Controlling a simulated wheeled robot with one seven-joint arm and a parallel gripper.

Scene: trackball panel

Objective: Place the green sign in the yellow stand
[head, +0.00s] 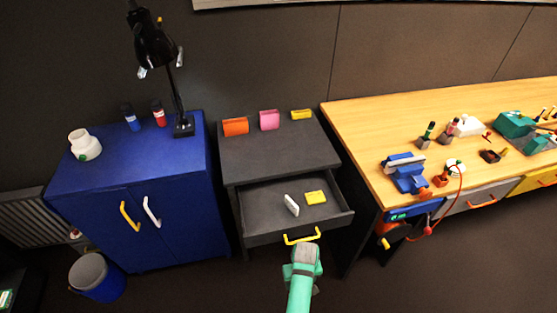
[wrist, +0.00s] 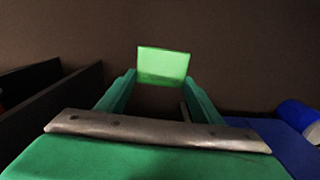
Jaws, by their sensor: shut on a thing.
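My gripper (wrist: 160,95) is shut on the green sign (wrist: 163,62), a flat bright green plate held upright between the fingertips in the wrist view. In the head view my gripper (head: 305,250) is in front of the open drawer, close to its yellow handle; the sign cannot be made out there. A small yellow piece (head: 301,114), which looks like the yellow stand, is on top of the dark cabinet at the right end of a row. My gripper is well in front of it and lower.
An orange piece (head: 235,127) and a pink piece (head: 269,120) share the dark cabinet top (head: 280,155). The open drawer (head: 262,222) holds a white piece (head: 292,205) and a yellow piece (head: 315,197). A blue cabinet (head: 180,185) stands left, a cluttered wooden bench (head: 360,125) right.

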